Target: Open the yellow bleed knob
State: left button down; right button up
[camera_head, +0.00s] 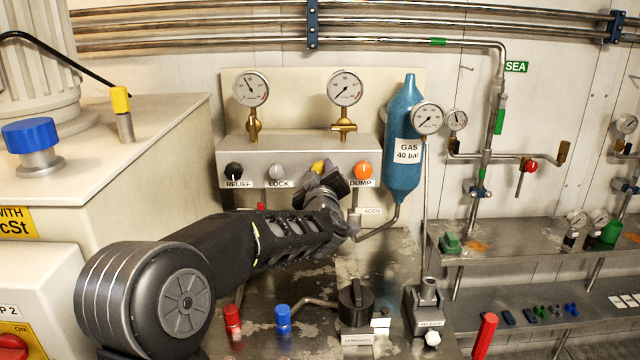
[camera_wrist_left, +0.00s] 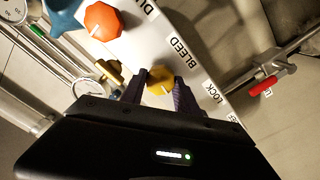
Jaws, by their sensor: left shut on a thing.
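The yellow bleed knob (camera_wrist_left: 160,81) sits on the pale panel below the BLEED label in the left wrist view. My left gripper (camera_wrist_left: 160,84) is shut on it, one dark finger on each side. In the head view the yellow knob (camera_head: 317,167) shows only in part above my left gripper (camera_head: 325,174), which hides the rest of it and its label. My right gripper is not in view.
On the same panel (camera_head: 300,148) are the black RELIEF knob (camera_head: 234,171), the grey LOCK knob (camera_head: 277,171) and the orange DUMP knob (camera_head: 363,170). Two gauges stand above. The blue gas bottle (camera_head: 404,145) is close on the right.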

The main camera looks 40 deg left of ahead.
pick_arm(q)
jog(key=shift+f+n+b, duration=0.1)
jog(key=shift+n+b, duration=0.5)
jog(key=shift+n, duration=0.3)
jog(key=c, duration=0.9)
grip_release()
jog(key=v, duration=0.8)
jog(key=shift+w, duration=0.1)
